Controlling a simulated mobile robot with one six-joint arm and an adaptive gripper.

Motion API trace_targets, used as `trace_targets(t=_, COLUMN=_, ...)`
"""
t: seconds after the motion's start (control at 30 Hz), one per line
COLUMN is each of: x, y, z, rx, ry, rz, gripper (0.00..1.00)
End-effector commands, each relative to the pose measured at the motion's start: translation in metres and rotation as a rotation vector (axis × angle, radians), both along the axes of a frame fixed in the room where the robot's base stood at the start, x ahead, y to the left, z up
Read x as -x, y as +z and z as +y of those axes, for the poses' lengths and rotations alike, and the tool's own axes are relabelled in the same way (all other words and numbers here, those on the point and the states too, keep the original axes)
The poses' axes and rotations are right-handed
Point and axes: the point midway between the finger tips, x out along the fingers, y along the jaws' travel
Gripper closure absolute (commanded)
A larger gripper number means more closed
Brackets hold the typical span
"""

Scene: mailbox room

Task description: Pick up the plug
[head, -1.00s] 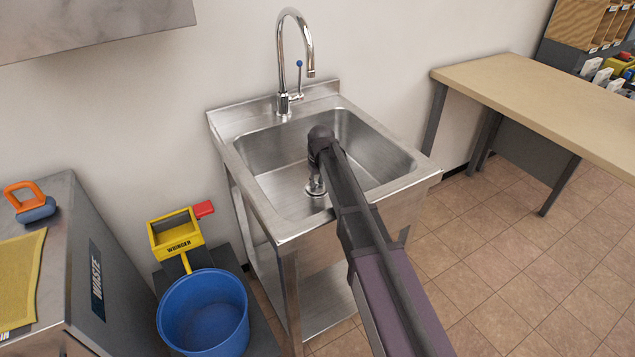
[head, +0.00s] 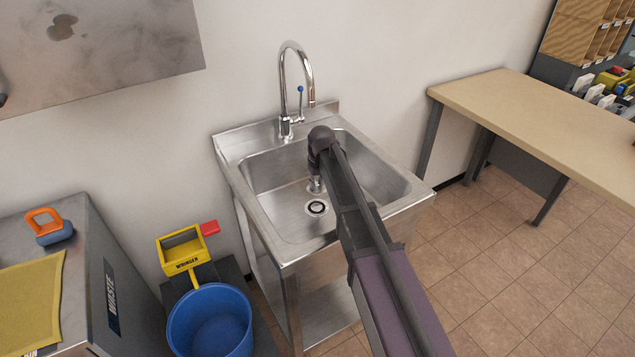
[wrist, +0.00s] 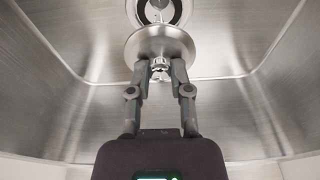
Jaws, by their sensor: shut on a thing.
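The plug (wrist: 150,45) is a round metal disc with a small knob. My gripper (wrist: 160,70) is shut on the knob, with one finger on each side, in the wrist view. The plug also shows small in the head view (head: 316,187), just below my gripper (head: 315,174), inside the steel sink (head: 262,190). It is held above the sink floor, apart from the drain (head: 317,208), which shows uncovered with a dark ring. My arm hides part of the sink.
The sink walls and rim surround my gripper. A tall chrome tap (head: 312,75) rises at the back. A blue bucket (head: 210,320) and yellow wringer (head: 182,250) stand at left. A beige table (head: 540,120) is at right.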

Motion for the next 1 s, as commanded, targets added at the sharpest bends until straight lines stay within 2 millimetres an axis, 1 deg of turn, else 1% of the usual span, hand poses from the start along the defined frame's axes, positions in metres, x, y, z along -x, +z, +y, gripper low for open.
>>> trace_targets(t=0.03, x=0.0, y=0.0059, z=-0.0001, rx=0.0, ry=0.0, rz=0.0, gripper=1.0)
trace_targets(t=0.23, x=-0.0001, y=0.0108, z=-0.0002, rx=0.0, ry=0.0, rz=0.0, gripper=1.0)
trace_targets(t=1.0, x=-0.0001, y=0.0122, z=-0.0004, rx=0.0, ry=0.0, rz=0.0, gripper=1.0)
